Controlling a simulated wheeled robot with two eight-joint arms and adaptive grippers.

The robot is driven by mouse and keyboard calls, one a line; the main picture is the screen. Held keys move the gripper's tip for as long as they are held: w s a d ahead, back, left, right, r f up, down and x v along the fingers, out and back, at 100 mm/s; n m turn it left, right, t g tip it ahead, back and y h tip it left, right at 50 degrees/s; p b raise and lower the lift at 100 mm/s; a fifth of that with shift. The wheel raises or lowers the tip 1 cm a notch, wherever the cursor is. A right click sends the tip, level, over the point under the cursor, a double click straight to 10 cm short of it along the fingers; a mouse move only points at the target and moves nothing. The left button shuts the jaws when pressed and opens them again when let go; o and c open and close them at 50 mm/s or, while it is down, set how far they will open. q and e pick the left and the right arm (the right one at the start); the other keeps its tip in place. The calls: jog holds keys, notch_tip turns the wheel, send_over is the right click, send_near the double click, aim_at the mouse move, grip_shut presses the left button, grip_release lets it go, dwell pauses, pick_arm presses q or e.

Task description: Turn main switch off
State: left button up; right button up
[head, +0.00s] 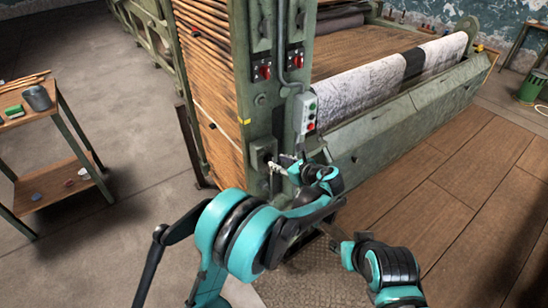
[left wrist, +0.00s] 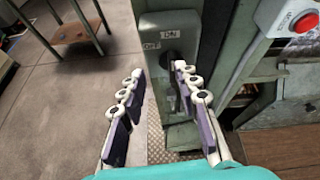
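The main switch (left wrist: 172,62) is a dark knob on a grey-green box in the left wrist view, with an ON label above it and an OFF label to its upper left. In the head view the switch box (head: 262,153) is on the lower front of the machine's post. My left gripper (left wrist: 158,71) is open in front of the box, its fingers on either side of the knob and no clear contact. In the head view my left gripper (head: 280,163) partly covers the box. My right gripper (head: 340,243) is low, apart from the switch; its fingers are unclear.
Red switches (head: 265,72) are higher up. A shelf cart (head: 62,148) stands left. A cloth roll (head: 385,80) lies on the machine. Wooden floor at right is clear.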

aim_at(273, 158)
pick_arm(q)
jog(key=shift+m, duration=0.7)
jog(key=w+f, duration=0.1)
jog(key=w, duration=0.1)
jog(key=w+a+f+b, duration=0.1)
jog(key=w+f+b, duration=0.1)
jog(key=w+f, duration=0.1)
jog(key=shift+w+a+f, duration=0.1)
jog(key=shift+w+a, duration=0.25)
jog(key=shift+a, duration=0.05)
jog(key=shift+w+a+b, duration=0.25)
jog(key=shift+w+b, duration=0.05)
grip_shut()
